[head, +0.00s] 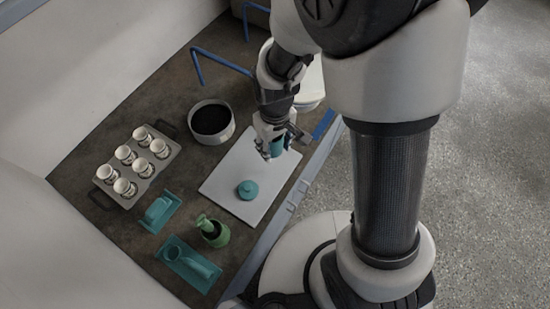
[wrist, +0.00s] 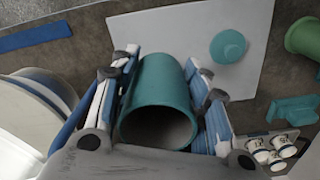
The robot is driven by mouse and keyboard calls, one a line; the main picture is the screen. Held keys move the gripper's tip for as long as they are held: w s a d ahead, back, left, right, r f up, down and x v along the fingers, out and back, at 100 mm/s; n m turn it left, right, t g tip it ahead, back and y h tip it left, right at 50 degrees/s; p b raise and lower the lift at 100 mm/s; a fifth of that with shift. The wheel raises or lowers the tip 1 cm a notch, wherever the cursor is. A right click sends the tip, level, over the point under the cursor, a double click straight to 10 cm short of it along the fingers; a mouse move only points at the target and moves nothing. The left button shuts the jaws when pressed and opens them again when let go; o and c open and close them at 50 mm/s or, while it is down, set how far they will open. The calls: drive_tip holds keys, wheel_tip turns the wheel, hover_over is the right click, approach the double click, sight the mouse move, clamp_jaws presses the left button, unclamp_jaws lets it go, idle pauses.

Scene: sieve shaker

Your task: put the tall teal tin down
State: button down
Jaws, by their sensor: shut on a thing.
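The tall teal tin (wrist: 160,90) is between the two fingers of my gripper (wrist: 160,115) in the wrist view. Its open round mouth faces the camera and the inside looks empty. In the head view the tin (head: 277,147) shows partly below my gripper (head: 278,140), over the far right part of the white board (head: 222,183). My gripper is shut on the tin's sides. Whether the tin's base touches the board cannot be told. A teal lid with a knob (head: 247,189) lies on the board, apart from the tin; it also shows in the wrist view (wrist: 228,48).
A grey tray (head: 158,172) with several white cups stands at the left. A white round pan with dark contents (head: 212,121) is behind the board. Blue rails (head: 220,62) rise at the back.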

wheel_tip(320, 180, down, 9)
drive_tip(key=b, duration=0.3)
drive_tip(key=shift+f, duration=0.15)
drive_tip(key=shift+f, duration=0.1)
drive_tip(key=c, duration=0.9)
unclamp_jaws()
wheel_tip(320, 180, up, 13)
drive_tip(key=p, duration=0.5)
drive_tip(key=shift+d+f, duration=0.15)
drive_tip(key=shift+f, duration=0.05)
wheel_tip(320, 180, up, 8)
drive_tip(key=m+t, duration=0.1)
hover_over(274, 166)
drive_tip(key=d, duration=0.3)
drive_tip(key=s+d+r+m+t, duration=0.1)
drive_tip(key=s+d+r, duration=0.1)
drive_tip(key=s+r, duration=0.2)
drive_tip(key=s+d+r+m+t, duration=0.1)
drive_tip(key=s+d+r+m, duration=0.1)
drive_tip(key=s+d+r, duration=0.1)
drive_tip(key=s+d+r+m+t, duration=0.1)
drive_tip(key=s+d+r+m, duration=0.1)
drive_tip(key=s+r, duration=0.4)
drive_tip(key=shift+d+r, duration=0.35)
drive_tip(key=shift+r, duration=0.35)
